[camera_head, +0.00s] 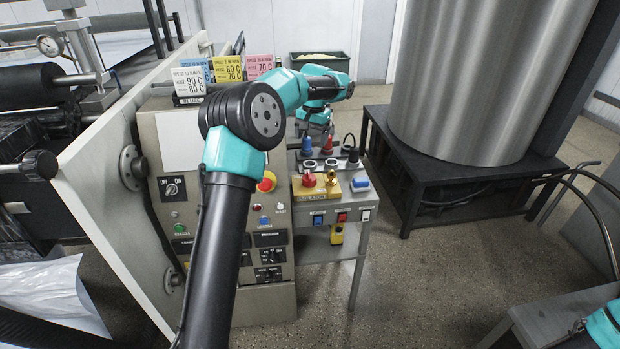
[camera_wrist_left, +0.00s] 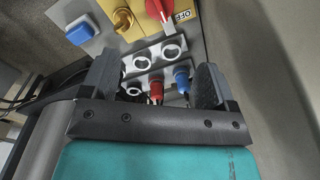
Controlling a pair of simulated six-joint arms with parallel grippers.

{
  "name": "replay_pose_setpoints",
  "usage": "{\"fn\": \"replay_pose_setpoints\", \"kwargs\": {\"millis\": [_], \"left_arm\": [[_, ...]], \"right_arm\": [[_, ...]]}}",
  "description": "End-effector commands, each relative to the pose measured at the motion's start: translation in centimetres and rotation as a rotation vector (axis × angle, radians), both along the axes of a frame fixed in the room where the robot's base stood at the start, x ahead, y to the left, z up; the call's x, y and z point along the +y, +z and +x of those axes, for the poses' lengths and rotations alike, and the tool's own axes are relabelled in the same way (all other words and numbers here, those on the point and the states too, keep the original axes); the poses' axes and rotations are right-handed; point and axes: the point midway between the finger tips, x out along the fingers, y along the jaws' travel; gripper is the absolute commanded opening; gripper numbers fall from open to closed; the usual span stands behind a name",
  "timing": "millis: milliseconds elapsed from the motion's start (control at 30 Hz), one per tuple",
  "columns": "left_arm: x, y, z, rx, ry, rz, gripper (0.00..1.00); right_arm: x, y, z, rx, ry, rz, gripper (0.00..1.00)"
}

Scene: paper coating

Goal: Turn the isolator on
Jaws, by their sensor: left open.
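The isolator is a yellow box (camera_head: 319,191) with a red knob (camera_head: 308,180) and a yellow knob (camera_head: 331,179), on a small grey stand. In the left wrist view the red knob (camera_wrist_left: 156,9) is at the top edge, partly cut off, beside an OFF label (camera_wrist_left: 182,16). The yellow knob (camera_wrist_left: 122,20) is to its left. My left gripper (camera_wrist_left: 155,82) is open and empty. In the head view it is behind the isolator, over the back of the stand, and its fingertips are hard to make out. My right gripper is out of view.
A red plug (camera_wrist_left: 156,90) and a blue plug (camera_wrist_left: 182,78) show between my fingers, beyond them, near white round sockets (camera_wrist_left: 173,47). A blue button (camera_head: 360,184) sits beside the isolator. A control cabinet (camera_head: 175,140) stands left; a large metal drum (camera_head: 470,80) stands right.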

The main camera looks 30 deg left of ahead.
Motion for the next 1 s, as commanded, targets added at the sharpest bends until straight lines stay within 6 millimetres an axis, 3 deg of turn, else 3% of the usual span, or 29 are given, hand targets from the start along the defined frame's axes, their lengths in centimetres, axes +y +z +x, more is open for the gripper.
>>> {"fn": "replay_pose_setpoints", "kwargs": {"millis": [167, 1000], "left_arm": [[0.1, -1.8, 0.0, 0.003, 0.001, 0.0, 0.81], [0.9, -15.5, -0.1, 0.002, -0.001, -0.001, 0.81]], "right_arm": [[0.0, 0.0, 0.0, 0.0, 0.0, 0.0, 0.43], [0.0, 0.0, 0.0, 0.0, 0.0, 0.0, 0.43]]}}
